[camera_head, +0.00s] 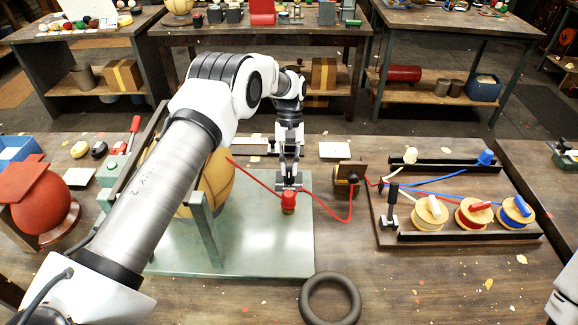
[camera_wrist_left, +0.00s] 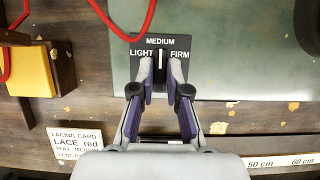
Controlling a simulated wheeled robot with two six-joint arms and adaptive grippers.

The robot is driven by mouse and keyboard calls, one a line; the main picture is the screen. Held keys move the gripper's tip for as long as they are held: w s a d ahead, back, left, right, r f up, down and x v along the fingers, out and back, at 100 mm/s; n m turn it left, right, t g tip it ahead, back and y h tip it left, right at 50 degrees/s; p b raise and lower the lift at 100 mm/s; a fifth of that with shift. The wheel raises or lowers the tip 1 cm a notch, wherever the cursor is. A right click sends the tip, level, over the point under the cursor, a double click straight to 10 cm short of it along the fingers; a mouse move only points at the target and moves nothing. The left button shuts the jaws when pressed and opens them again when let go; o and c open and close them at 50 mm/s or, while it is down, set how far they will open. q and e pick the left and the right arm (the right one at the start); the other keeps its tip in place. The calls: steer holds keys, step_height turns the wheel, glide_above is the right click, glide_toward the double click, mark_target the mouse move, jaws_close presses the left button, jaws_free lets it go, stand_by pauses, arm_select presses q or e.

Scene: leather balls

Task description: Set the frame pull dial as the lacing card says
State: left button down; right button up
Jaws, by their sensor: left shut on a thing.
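The dial plate (camera_wrist_left: 177,43) reads LIGHT, MEDIUM and FIRM, and the knob's white mark points towards MEDIUM. The lacing card (camera_wrist_left: 80,141) reads LACE red and PULL, then a word that looks like MEDIUM; its length line is cut off. It also lies right of the gripper in the head view (camera_head: 334,150). My right gripper is out of view.
A yellow ball (camera_head: 217,180) sits in the frame, partly behind my left arm. A red lace (camera_head: 325,212) runs past the gripper to a wooden block (camera_head: 349,176). At right, a tray (camera_head: 390,235) holds several lace spools. A dark ring (camera_head: 330,299) lies in front.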

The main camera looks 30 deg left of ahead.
arm_select(q)
steer(key=shift+f, duration=0.2)
steer(key=c, duration=1.2)
jaws_free()
steer(key=shift+o, duration=0.2)
steer(key=shift+w, duration=0.1)
steer(key=v, duration=1.2)
steer(key=shift+f, duration=0.15)
